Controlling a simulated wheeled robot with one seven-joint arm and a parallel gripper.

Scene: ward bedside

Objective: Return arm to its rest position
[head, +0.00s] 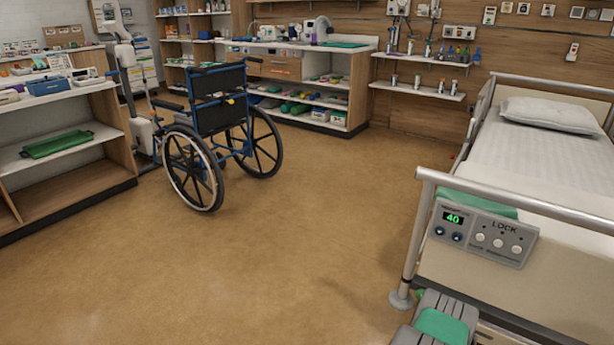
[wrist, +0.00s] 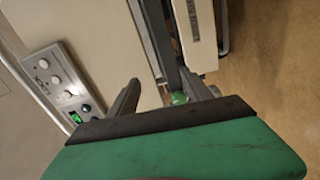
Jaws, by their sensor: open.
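My gripper (wrist: 162,88) is open in the wrist view, its two dark fingers spread beyond the green housing. I see nothing held between them. Part of my arm (head: 440,322), grey with a green top, shows at the bottom right of the head view, low beside the foot of the bed. The fingertips cannot be made out there. The bed's control panel (head: 482,233) reads 40 in green and carries the word LOCK. It also shows at the left of the wrist view (wrist: 62,85), apart from the fingers.
The bed (head: 555,285) with its metal foot rail (head: 520,202) stands close at the right. A wheelchair (head: 220,125) stands at the left-centre. Shelves (head: 60,170) line the left, and a counter (head: 300,55) the back. The middle floor (head: 290,240) is clear.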

